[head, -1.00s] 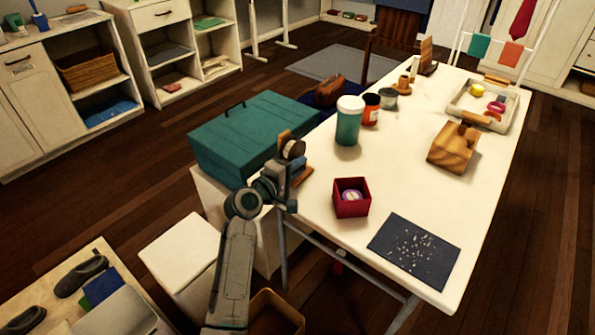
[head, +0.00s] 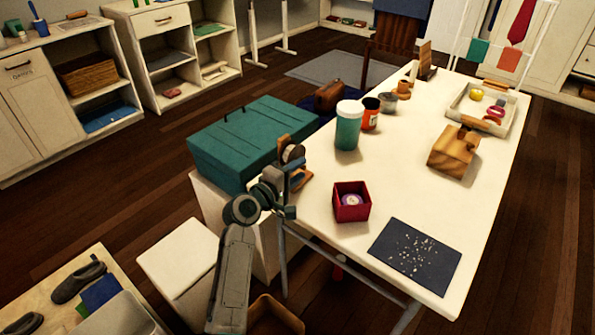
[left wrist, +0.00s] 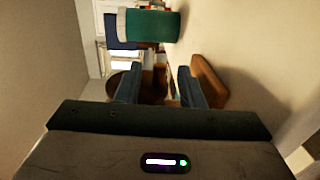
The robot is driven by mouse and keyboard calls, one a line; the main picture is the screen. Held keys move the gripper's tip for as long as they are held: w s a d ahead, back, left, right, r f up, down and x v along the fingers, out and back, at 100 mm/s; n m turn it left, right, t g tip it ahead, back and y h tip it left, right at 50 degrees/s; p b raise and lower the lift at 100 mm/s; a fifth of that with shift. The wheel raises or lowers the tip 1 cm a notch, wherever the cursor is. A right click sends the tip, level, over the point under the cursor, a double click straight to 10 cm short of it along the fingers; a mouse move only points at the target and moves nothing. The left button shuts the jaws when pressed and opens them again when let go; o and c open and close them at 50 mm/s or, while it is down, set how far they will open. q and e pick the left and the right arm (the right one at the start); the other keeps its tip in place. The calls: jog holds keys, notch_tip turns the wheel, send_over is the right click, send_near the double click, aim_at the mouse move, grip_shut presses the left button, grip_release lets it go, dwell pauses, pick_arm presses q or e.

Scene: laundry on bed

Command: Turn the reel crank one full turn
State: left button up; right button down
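The reel (head: 292,152) is a dark round drum on a small wooden stand at the table's left edge, beside the teal box. Its wooden base also shows in the left wrist view (left wrist: 208,80), to the right of the fingers. My left gripper (head: 294,184) is at the reel, partly overlapping it in the head view. In the left wrist view its two blue fingers (left wrist: 158,90) are apart, with brown and dark reel parts seen between and behind them. I cannot tell whether they touch the crank. The crank handle is not clear. My right gripper is out of view.
A teal box (head: 245,140) stands left of the reel. A green cup with a white lid (head: 348,130) is behind it on the table. A red box (head: 351,203) and dark mat (head: 415,257) lie nearer. A wooden block (head: 453,150) is further right. The table's middle is clear.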

pick_arm(q)
jog(key=f+v, duration=0.1)
jog(key=v, duration=0.9)
jog(key=shift+s+r, duration=0.3)
jog(key=shift+r, duration=0.15)
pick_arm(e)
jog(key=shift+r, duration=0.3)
pick_arm(q)
jog(key=shift+a, duration=0.15)
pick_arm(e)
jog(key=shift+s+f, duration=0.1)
